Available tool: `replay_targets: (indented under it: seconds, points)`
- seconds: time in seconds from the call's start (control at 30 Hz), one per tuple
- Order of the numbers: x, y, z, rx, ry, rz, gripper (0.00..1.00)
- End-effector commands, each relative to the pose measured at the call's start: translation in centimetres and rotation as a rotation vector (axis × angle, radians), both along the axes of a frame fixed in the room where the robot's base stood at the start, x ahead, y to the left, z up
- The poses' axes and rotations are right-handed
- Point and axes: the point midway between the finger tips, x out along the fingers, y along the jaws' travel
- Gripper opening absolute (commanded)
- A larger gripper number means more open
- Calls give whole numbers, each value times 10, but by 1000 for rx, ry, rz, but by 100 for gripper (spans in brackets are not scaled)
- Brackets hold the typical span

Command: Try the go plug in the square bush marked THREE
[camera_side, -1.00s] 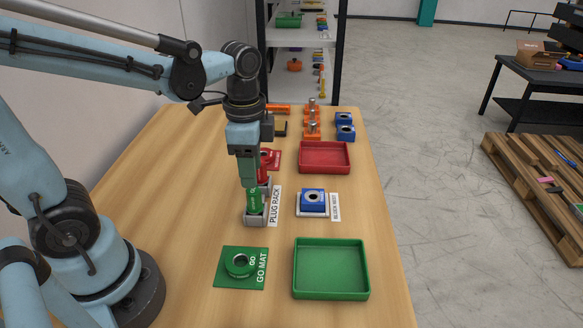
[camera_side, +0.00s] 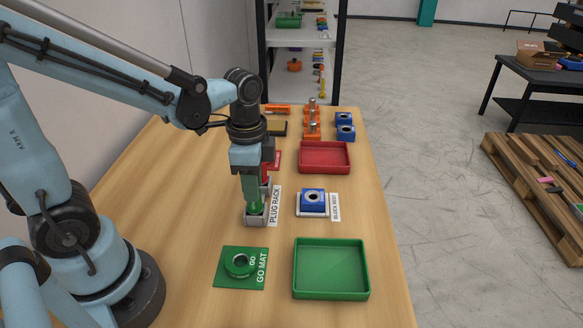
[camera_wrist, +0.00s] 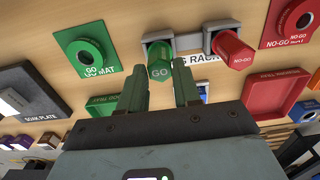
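The green go plug (camera_wrist: 160,71) stands upright in the grey plug rack (camera_side: 257,221), its GO face toward the wrist camera. My gripper (camera_side: 254,207) is down over the plug, with its fingertips (camera_wrist: 161,78) on either side of it. The fingers look spread, and I see no clear grip. A blue block with a round bore (camera_side: 313,200) sits in the white block nest (camera_side: 300,213). Two more blue bored blocks stand at the back right, one (camera_side: 344,118) behind the other (camera_side: 345,133). No THREE mark is legible on any block.
The red no-go plug (camera_wrist: 232,49) stands beside the go plug in the rack. The green go mat (camera_side: 227,280) with a ring lies in front. A green tray (camera_side: 366,270) and a red tray (camera_side: 348,158) are empty. Orange items (camera_side: 312,130) stand at the back.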

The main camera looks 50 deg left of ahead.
Motion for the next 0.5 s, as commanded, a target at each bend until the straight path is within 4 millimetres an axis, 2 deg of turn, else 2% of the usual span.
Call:
replay_targets:
  seconds: [0.03,0.2,0.5]
  points:
    - [0,0,0,0,0,0,24]
    - [0,0,0,0,0,0,0]
    - [0,0,5,0,0,0,0]
